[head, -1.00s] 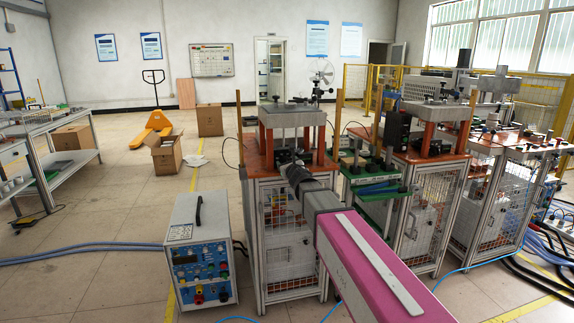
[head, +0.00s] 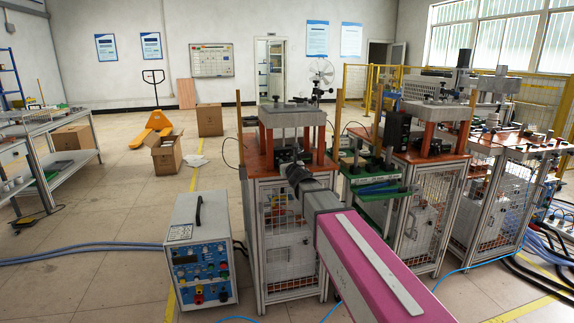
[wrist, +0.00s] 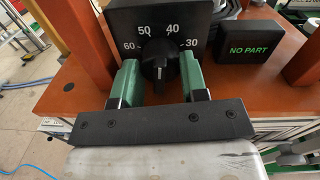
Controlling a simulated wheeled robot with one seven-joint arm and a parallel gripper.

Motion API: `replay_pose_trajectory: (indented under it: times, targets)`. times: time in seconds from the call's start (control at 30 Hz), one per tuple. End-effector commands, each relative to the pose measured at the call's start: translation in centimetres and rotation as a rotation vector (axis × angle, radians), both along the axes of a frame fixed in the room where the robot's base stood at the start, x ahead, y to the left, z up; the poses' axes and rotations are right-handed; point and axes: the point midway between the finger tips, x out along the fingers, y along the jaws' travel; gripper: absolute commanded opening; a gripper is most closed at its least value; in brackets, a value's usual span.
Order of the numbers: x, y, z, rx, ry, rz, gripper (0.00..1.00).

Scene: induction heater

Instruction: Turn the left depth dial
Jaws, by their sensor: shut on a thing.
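The depth dial is a black knob (wrist: 156,66) on a dark panel (wrist: 118,20) marked 60, 50, 40 and 30 in white. The knob's grip stands roughly upright in the wrist view. My gripper (wrist: 160,75) has its two green fingers on either side of the knob, shut on it. Finger contact is hard to see from this angle. In the head view, my arm reaches to the left press station (head: 293,115), and its end hides most of the dial and the fingers.
A "NO PART" display (wrist: 248,44) sits right of the dial on the orange top (wrist: 225,84). Orange posts (wrist: 75,45) stand at both sides. A control box (head: 199,255) stands on the floor at left. More stations stand to the right.

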Motion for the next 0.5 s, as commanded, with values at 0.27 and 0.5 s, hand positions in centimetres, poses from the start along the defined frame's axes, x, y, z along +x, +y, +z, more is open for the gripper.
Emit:
replay_pose_trajectory:
  times: [0.27,0.5]
  targets:
    - [-0.02,-0.02,-0.02,0.187,0.053,0.001,0.16]
    - [-0.01,-0.03,-0.03,0.313,0.089,0.001,0.16]
